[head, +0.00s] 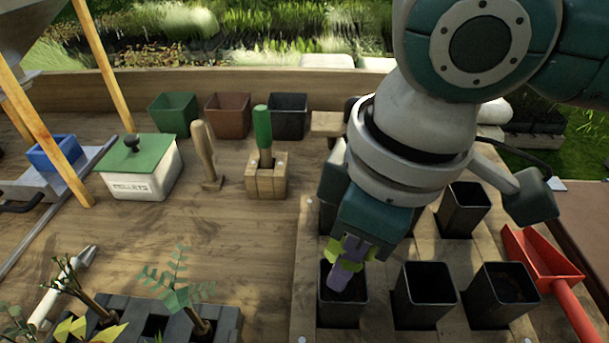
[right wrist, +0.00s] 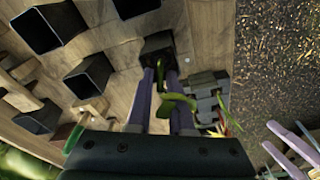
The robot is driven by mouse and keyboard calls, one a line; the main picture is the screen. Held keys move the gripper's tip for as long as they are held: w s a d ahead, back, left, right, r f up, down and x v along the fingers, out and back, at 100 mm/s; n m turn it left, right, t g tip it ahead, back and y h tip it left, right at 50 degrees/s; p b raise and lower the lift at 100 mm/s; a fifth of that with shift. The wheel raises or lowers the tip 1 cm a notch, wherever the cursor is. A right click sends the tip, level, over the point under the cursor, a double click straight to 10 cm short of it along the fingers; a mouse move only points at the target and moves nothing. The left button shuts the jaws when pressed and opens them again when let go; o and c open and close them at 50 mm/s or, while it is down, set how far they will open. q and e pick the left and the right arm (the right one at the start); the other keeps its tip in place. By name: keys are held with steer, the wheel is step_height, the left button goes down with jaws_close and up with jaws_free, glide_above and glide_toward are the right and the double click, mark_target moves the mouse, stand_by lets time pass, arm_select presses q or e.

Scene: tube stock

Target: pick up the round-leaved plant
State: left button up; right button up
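My right gripper (head: 345,268) points down into the front left black pot (head: 342,306) of the planting board. In the right wrist view a gap shows between its purple fingers (right wrist: 161,80), with yellow-green leaves (right wrist: 176,103) between and across them. My left gripper (right wrist: 291,150) shows only in the right wrist view, fingers apart and empty.
A dark cell tray (head: 228,325) holds a fern-leaved plant (head: 176,292) and a yellow-leaved plant (head: 75,330). Several black pots stand in the board (head: 305,250). A red scoop (head: 540,258) lies at right.

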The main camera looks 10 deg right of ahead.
jaws_close()
